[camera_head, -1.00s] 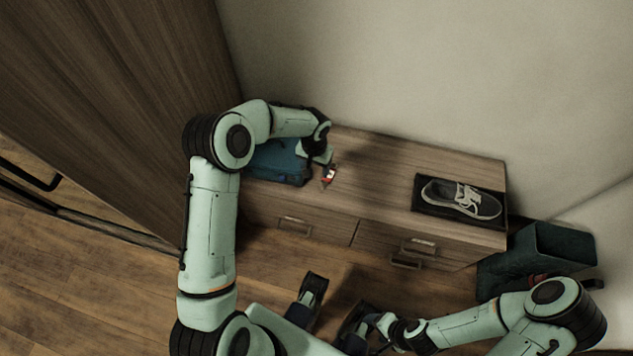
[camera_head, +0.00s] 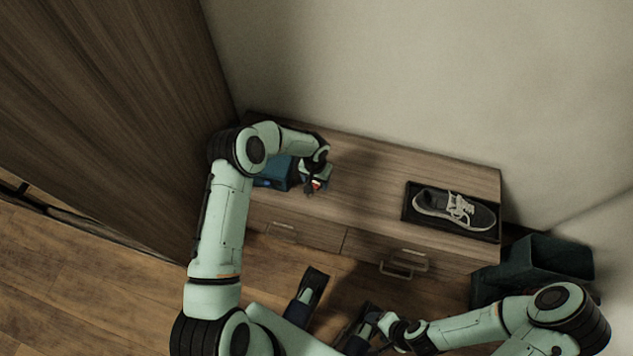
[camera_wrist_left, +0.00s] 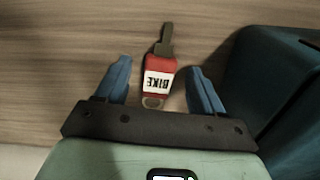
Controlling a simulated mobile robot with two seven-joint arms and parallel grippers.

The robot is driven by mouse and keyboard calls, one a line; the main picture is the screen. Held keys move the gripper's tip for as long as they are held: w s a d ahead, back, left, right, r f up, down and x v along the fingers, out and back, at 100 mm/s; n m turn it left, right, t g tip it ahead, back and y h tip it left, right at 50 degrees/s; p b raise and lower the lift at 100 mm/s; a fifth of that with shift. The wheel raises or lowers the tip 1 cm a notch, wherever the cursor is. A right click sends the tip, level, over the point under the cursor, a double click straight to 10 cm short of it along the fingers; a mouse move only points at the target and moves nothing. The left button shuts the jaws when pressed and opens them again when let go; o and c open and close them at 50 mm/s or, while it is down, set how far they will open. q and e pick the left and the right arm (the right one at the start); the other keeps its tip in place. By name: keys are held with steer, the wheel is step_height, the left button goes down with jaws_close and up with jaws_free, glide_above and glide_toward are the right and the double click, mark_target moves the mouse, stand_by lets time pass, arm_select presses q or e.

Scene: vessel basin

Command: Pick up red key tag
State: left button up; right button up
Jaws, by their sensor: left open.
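The red key tag (camera_wrist_left: 158,80) has a white label reading "BIKE", a dark key at one end and a ring at the other. It lies on the wooden cabinet top, and shows small and red in the head view (camera_head: 316,184). My left gripper (camera_wrist_left: 158,75) is open, with its two blue-grey fingers on either side of the tag and apart from it. In the head view my left gripper (camera_head: 312,188) is over the cabinet's left part. My right gripper (camera_head: 362,335) is low at the bottom centre, away from the cabinet; its fingers are not clear.
A blue bin (camera_head: 272,173) stands on the cabinet (camera_head: 365,185) beside my left gripper, and also shows at right in the wrist view (camera_wrist_left: 270,70). A grey shoe (camera_head: 455,209) sits on a dark tray (camera_head: 411,213). A dark green bin (camera_head: 545,258) stands right of the cabinet.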

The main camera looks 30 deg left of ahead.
arm_select(q)
steer(key=shift+f, duration=0.15)
steer(key=c, duration=1.1)
step_height(320, 180, up, 19)
steer(key=p, duration=0.3)
step_height(320, 180, up, 14)
steer(key=m+p, duration=0.1)
steer(key=p, duration=1)
glide_above(315, 183)
steer(key=s+d, duration=0.1)
steer(key=d, duration=0.8)
steer(key=shift+s+a, duration=0.25)
arm_select(e)
step_height(315, 183, up, 13)
steer(key=shift+w+f+g, duration=0.15)
steer(key=shift+w+g, duration=0.1)
steer(key=shift+g, duration=0.05)
steer(key=shift+c, duration=0.3)
